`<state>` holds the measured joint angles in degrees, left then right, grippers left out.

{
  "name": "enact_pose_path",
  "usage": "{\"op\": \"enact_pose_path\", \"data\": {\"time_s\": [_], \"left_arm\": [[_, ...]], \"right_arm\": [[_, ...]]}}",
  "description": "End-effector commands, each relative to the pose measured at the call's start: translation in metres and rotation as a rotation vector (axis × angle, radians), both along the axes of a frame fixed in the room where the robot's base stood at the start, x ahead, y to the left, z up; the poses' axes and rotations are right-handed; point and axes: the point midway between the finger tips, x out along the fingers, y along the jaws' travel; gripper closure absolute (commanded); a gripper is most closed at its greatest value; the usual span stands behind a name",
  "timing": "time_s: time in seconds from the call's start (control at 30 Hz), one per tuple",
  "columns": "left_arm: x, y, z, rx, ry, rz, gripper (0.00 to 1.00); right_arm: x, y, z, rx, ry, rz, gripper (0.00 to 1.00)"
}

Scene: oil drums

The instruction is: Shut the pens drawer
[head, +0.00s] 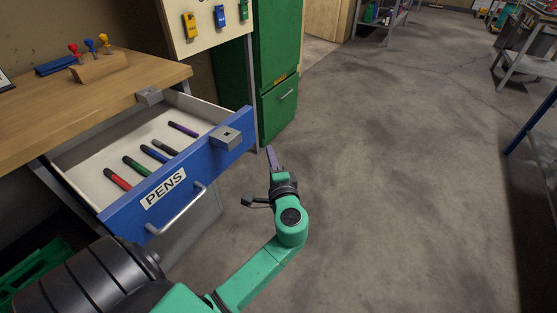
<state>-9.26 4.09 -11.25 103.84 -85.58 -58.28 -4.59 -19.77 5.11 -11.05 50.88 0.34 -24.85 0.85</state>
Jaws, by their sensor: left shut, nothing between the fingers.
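The pens drawer (100,175) is pulled out from under the wooden workbench at the left. Its blue front (200,160) carries a white PENS label (164,189) and a metal bar handle (178,211). Several marker pens lie inside, among them a red one (117,180) and a purple one (183,129). A grey metal block (226,138) sits on the top edge of the front. My left gripper (271,158) is shut and empty, to the right of the drawer front and apart from it in the picture. My right gripper is not in view.
The wooden workbench top (90,105) holds stamps in a wooden holder (98,68). A green cabinet (278,80) stands behind the drawer. A green crate (38,268) is at lower left. The concrete floor (400,170) to the right is clear.

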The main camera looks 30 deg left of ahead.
Motion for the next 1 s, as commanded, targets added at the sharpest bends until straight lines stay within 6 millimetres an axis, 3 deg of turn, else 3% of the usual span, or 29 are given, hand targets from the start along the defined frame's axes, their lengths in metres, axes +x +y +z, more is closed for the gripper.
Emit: {"op": "enact_pose_path", "data": {"time_s": [0.27,0.43,1.0], "left_arm": [[0.042,0.046,0.002,0.001,-0.001,0.001,1.0],[0.039,0.073,0.0,-0.001,0.004,0.001,1.0],[0.038,0.085,-0.002,-0.002,0.002,0.0,1.0]], "right_arm": [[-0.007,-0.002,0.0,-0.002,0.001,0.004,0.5],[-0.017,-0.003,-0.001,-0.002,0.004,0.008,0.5],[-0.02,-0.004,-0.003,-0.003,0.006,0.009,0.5]]}}
